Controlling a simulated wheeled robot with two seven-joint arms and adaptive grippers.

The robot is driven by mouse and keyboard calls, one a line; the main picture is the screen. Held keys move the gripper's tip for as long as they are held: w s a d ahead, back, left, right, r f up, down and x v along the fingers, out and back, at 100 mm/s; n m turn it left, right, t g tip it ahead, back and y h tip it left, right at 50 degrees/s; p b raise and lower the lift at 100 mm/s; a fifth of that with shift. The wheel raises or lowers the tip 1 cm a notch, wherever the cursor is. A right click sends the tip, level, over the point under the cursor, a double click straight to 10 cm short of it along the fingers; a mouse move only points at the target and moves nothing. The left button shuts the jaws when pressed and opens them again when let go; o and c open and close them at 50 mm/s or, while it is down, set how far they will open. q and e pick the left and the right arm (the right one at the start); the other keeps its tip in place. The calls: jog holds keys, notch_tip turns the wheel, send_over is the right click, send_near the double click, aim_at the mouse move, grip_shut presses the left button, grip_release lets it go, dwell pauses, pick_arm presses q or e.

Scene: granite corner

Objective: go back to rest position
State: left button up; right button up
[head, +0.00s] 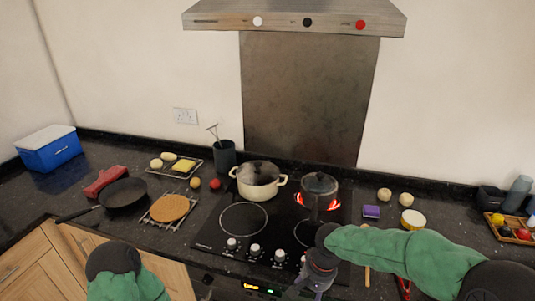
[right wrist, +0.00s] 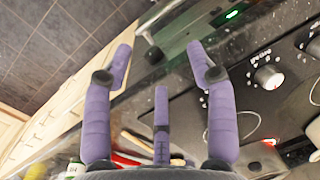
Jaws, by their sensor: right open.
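My right arm reaches in from the right of the head view. My right gripper (head: 310,287) is over the front edge of the cooktop (head: 208,238), beside the control knobs. In the right wrist view its purple fingers (right wrist: 160,60) are spread apart with nothing between them. Past them show the front edge of the counter, a knob (right wrist: 268,76) and the tiled floor. Only a green sleeve and dark joint of my left arm show at the lower left of the head view. My left gripper is out of view.
A cream pot (head: 258,187) stands on the back left of the cooktop. A dark lidded pot (head: 320,188) sits on a red-glowing burner at the back right. A black pan (head: 123,195), a blue cooler (head: 49,149) and a wooden tray (head: 510,232) stand on the counter.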

jog(key=s+a+f+n+y, duration=0.1)
jog(key=s+f, duration=0.2)
jog(key=f, duration=0.6)
jog(key=s+a+f+y, duration=0.1)
jog(key=s+f, duration=0.2)
jog(key=f, duration=0.6)
jog(key=s+f, duration=0.9)
jog(key=s, duration=0.1)
jog(key=shift+f, duration=0.3)
